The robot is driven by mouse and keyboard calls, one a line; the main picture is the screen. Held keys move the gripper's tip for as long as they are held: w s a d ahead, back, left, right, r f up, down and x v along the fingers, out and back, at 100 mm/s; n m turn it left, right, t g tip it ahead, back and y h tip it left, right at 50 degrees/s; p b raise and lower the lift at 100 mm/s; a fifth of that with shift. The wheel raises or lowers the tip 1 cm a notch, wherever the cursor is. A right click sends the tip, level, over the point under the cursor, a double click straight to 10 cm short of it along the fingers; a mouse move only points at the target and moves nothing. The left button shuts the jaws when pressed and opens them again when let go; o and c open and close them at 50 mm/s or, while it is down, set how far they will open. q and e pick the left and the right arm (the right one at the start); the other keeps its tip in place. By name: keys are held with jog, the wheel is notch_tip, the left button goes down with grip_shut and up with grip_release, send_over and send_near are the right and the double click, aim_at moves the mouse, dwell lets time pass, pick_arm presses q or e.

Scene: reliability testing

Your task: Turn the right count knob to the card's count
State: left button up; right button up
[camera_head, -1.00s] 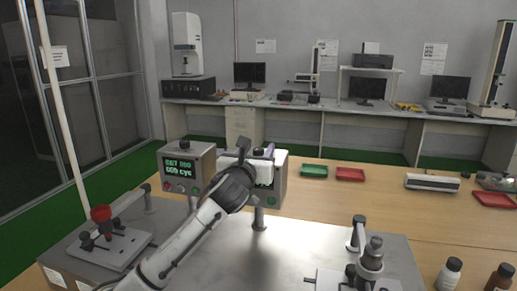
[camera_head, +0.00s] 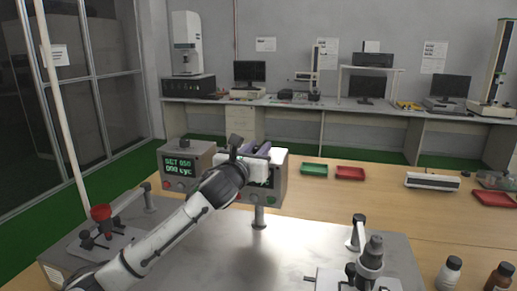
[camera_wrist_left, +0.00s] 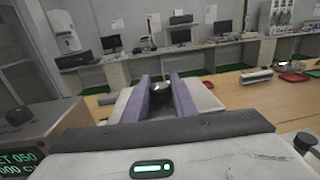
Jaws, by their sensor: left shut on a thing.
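The right counter box (camera_head: 279,187) stands on a post on the metal bench, its screen mostly hidden behind my left gripper. My left gripper (camera_head: 262,147) is at the top of this box. In the left wrist view its purple pads (camera_wrist_left: 160,98) are shut on a dark round knob (camera_wrist_left: 161,91), largely hidden between them. The left counter box (camera_head: 186,170) has a green screen (camera_head: 180,167) that appears to read SET 050, 000 cyc. It also shows in the left wrist view (camera_wrist_left: 45,120). I cannot make out the count card. My right gripper is out of view.
A fixture with a red knob (camera_head: 101,213) stands at the left, and a metal fixture (camera_head: 368,265) at the front right. Bottles (camera_head: 449,272) stand at the right edge. The middle of the bench is clear.

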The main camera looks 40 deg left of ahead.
pick_arm(q)
jog(key=m+h, duration=0.2)
jog(key=h, duration=0.1)
jog(key=m+t+h, duration=0.1)
jog(key=m+h, duration=0.1)
jog(key=shift+a+f+h, duration=0.15)
jog(key=shift+f+h, duration=0.05)
jog(key=shift+h, duration=0.2)
jog(key=m+h, duration=0.1)
jog(key=h, duration=0.1)
jog(key=m+h+b, duration=0.1)
jog(key=m+h, duration=0.1)
jog(key=h, duration=0.1)
jog(key=shift+r, duration=0.2)
jog(key=shift+m+h, duration=0.9)
jog(key=shift+h, duration=0.5)
jog(key=shift+g, duration=0.3)
jog(key=o, duration=1)
jog(key=shift+o, duration=0.2)
